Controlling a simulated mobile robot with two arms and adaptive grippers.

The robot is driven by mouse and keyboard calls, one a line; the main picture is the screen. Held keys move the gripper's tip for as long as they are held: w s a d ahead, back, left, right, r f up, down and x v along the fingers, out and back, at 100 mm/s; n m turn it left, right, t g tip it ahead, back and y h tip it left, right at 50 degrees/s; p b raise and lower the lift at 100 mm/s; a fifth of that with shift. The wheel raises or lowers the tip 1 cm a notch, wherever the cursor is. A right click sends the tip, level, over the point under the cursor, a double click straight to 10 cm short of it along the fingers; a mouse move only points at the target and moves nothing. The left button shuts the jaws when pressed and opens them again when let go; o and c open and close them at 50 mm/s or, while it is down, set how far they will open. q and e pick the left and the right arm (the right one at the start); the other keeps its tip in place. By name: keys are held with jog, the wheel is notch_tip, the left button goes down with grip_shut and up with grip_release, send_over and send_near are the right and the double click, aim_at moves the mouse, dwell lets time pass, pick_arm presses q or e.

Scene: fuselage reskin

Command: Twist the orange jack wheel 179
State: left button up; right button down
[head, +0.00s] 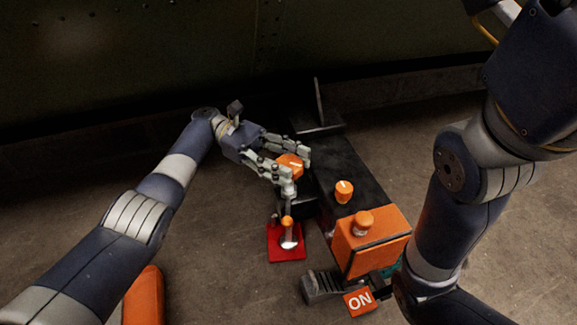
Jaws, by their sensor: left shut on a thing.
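The orange jack wheel (291,165) shows in the head view as a round orange knob with a pale mark on top, at the left side of a long dark jack body (345,172). My left gripper (298,167) reaches in from the left and is shut on the wheel, with a finger on either side of it. The fingers hide part of the wheel. My right arm comes down along the right edge of the view, and its gripper does not show clearly.
A second orange knob (344,191) sits on the jack body. An orange box (370,240) with a knob, an ON label (359,301) and a dark pedal (325,286) stand nearer. A red plate (286,243) carries a small lever. A dark green wall (150,60) stands behind.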

pick_arm(q)
jog(key=shift+d+f, duration=0.1)
jog(key=o, duration=1.1)
